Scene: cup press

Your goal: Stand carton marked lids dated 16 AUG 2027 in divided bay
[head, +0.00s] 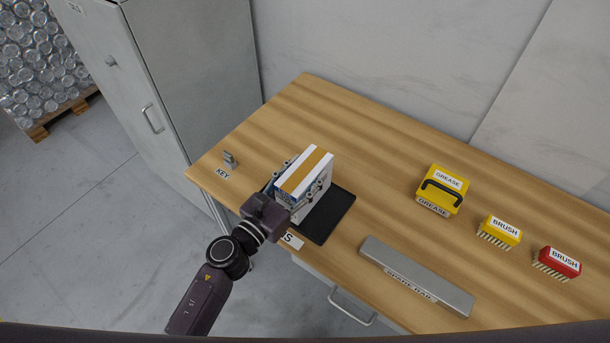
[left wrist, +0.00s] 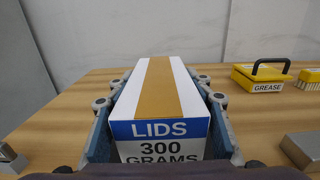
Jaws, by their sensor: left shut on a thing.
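A white carton (head: 304,173) with a brown tape strip on top and a blue band is in my left gripper (head: 298,187), over or near a black mat on the bench. In the left wrist view the carton (left wrist: 160,95) reads LIDS, 300 GRAMS, and sits between the two fingers of the left gripper (left wrist: 163,108). No date is readable. A light grey surface shows just below the carton; I cannot tell whether it is the carton's side or a divider. Whether the carton touches the mat is unclear. My right gripper is out of view.
The black mat (head: 338,217) lies on the wooden bench (head: 375,165). A grey bar (head: 416,275), a yellow grease box (head: 441,187), a yellow brush (head: 500,231) and a red brush (head: 559,261) stand to the right. A small metal piece (head: 230,159) labelled KEY stands left. The back middle is clear.

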